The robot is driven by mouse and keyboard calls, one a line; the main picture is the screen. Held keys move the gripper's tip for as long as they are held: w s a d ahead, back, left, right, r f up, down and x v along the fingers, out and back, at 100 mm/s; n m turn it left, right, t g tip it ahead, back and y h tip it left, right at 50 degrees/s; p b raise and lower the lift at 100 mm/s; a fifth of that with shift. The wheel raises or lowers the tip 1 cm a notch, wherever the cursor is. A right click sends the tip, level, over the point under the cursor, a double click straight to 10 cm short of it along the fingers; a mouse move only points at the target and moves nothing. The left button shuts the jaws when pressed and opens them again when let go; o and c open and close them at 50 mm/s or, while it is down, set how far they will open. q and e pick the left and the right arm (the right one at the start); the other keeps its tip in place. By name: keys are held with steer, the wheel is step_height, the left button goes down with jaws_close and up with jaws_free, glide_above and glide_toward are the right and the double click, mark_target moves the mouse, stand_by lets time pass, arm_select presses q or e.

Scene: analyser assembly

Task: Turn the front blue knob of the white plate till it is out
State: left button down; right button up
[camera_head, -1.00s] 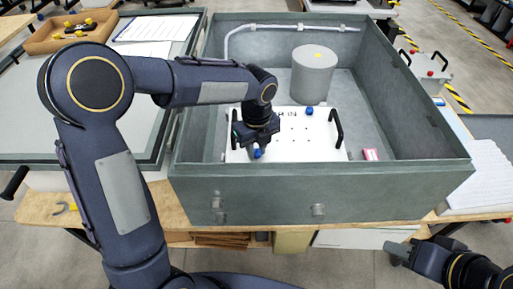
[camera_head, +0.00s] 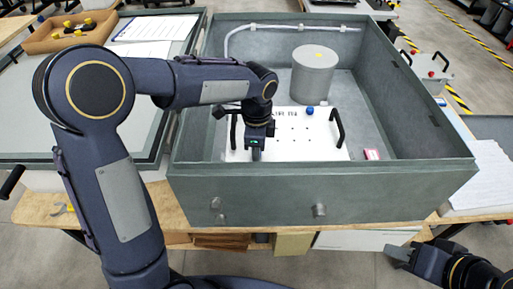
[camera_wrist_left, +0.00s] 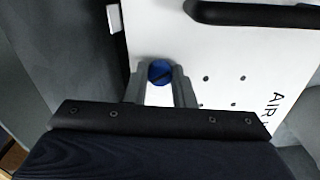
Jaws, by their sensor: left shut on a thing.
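The white plate (camera_head: 300,149) lies on the floor of the grey open box and has a black handle on each side. My left gripper (camera_head: 256,155) points down at the plate's front left part. In the left wrist view my left gripper (camera_wrist_left: 161,78) is shut on the front blue knob (camera_wrist_left: 160,72), one finger on each side of it. The knob sits at the plate's edge; whether it is still in the plate I cannot tell. The head view hides it behind the gripper. Another blue knob (camera_head: 310,110) is at the plate's back edge. My right gripper (camera_head: 397,252) is at the lower right, its fingers unclear.
The grey box (camera_head: 320,182) has high walls around the plate. A grey cylinder (camera_head: 314,75) stands behind the plate. A small red and white block (camera_head: 371,155) lies right of it. A brown tray (camera_head: 72,33) stands at the back left.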

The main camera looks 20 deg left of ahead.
arm_select(q)
steer(key=n, duration=0.6)
steer(key=shift+f+b, duration=0.1)
steer(key=shift+b, duration=0.25)
steer(key=n, duration=0.6)
steer(key=shift+n, duration=0.4)
steer(key=n, duration=0.6)
steer(key=shift+s, duration=0.1)
steer(key=n, duration=0.6)
steer(key=shift+n, duration=0.3)
steer(key=n+p, duration=0.1)
steer(key=n, duration=0.5)
steer(key=n+p, duration=0.2)
steer(key=n, duration=0.3)
steer(key=shift+n, duration=0.4)
steer(key=n+p, duration=0.4)
steer(key=n, duration=0.2)
steer(key=shift+n+p, duration=0.65)
steer(key=shift+n, duration=1.35)
steer(key=shift+f, duration=0.1)
